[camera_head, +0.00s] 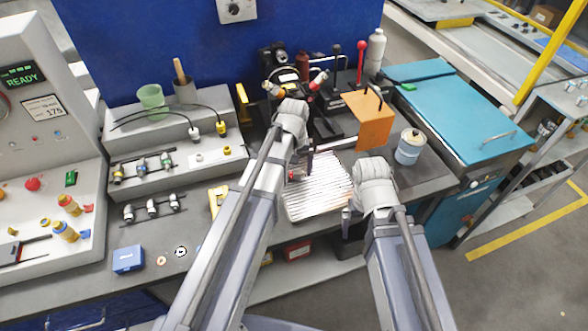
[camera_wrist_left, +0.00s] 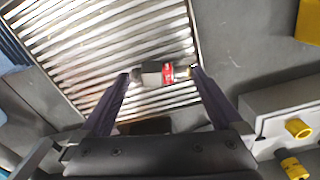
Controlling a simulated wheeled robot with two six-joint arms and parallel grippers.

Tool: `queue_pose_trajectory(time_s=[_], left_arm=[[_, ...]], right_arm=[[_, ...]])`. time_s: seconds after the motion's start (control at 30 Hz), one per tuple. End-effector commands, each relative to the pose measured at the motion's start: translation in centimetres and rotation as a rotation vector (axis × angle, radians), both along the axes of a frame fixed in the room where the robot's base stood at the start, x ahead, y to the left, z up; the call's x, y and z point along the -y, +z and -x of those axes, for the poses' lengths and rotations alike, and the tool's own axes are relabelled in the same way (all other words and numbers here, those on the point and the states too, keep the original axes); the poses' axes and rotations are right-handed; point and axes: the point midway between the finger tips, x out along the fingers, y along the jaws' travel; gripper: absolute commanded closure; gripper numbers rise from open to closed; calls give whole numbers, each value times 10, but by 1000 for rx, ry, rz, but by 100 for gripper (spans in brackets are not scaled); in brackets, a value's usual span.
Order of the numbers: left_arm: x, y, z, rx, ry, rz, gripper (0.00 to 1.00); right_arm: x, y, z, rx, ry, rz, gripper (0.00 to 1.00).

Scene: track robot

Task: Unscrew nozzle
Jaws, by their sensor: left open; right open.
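A small nozzle (camera_wrist_left: 163,73) with a grey body, a red band and a brass-coloured end shows in the left wrist view, above or on the ribbed metal tray (camera_wrist_left: 70,50). In the head view the tray (camera_head: 325,192) lies at the bench's front middle, and a bit of red shows at its upper left. My left gripper (camera_wrist_left: 160,78) is open, with one finger at either end of the nozzle; I cannot tell whether they touch it. My right gripper (camera_head: 350,212) is open at the tray's right edge, its fingers mostly hidden by its wrist.
Stepped racks (camera_head: 180,160) with several nozzles and fittings stand left of the tray. A white-and-blue pot (camera_head: 409,150) stands right. A blue box (camera_head: 128,259) sits at front left.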

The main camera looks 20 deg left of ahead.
Motion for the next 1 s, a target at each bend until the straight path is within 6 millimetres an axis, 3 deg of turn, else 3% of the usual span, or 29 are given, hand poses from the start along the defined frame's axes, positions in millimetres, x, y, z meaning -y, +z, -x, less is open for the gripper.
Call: queue_pose_trajectory(time_s=[0.33,0.9,1.0], left_arm=[[0,-4,0,0,0,0,0],[0,-4,0,0,0,0,64],[0,-4,0,0,0,0,69]], right_arm=[[0,-4,0,0,0,0,0],[0,-4,0,0,0,0,0],[0,-4,0,0,0,0,0]])
